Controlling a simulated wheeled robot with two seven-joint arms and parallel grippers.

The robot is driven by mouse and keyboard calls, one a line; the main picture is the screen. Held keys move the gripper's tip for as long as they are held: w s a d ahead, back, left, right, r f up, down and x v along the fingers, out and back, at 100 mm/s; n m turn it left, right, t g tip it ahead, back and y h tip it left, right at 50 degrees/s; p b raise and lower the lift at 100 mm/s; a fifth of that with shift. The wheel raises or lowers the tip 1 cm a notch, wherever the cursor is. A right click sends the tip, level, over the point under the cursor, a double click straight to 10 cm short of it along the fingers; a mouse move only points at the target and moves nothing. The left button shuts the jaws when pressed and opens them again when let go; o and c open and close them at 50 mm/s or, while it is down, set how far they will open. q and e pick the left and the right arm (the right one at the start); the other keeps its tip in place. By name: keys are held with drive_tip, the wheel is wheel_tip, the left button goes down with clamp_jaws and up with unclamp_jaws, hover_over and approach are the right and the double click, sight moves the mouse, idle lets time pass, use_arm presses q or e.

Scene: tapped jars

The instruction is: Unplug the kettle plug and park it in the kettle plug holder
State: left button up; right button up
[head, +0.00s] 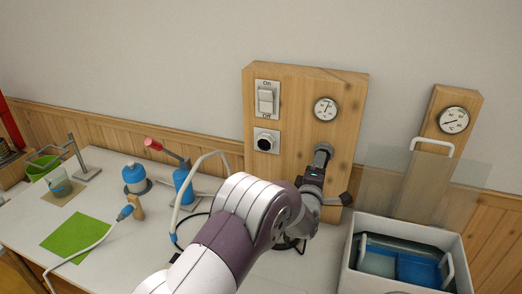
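A blue plug (125,212) with a pale cord is at a small wooden block (138,205) on the left of the table. I cannot tell whether this is the kettle plug and its holder, or how firmly the plug sits there. A round black-centred fitting (265,141) is on the wooden board below a switch. My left gripper (317,172) is in front of the board, by a grey cylindrical fitting (323,154) under the gauge. Its fingers are too small and dark to read. My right gripper is out of view.
The wooden board (290,88) carries an On/Off switch (266,98) and a gauge (326,109). A white bin (378,285) with blue contents stands at right.

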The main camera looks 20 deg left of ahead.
use_arm(q)
drive_tip(key=shift+s, duration=0.85)
drive_tip(key=s+b, duration=0.2)
drive_tip(key=s, duration=1.1)
drive_tip(key=s+d+f+m+g+h, duration=0.25)
drive_tip(key=s+f+m+g, duration=0.35)
drive_tip(key=f+m, duration=0.4)
drive_tip(key=s+a+r+m+g+p, duration=0.1)
drive_tip(key=s+a+m+g, duration=0.1)
drive_tip(key=s, duration=0.3)
drive_tip(key=s+a+r+m+g+y+p, duration=0.1)
drive_tip(key=s+a+m+g+p, duration=0.1)
drive_tip(key=s+a+m+g, duration=0.1)
drive_tip(key=s+a+m+g+p, duration=0.1)
drive_tip(key=s+a+m+g, duration=0.1)
drive_tip(key=s+g, duration=0.3)
drive_tip(key=shift+s+a+r+m+g, duration=0.35)
drive_tip(key=shift+s+m, duration=0.55)
drive_tip(key=shift+s, duration=0.4)
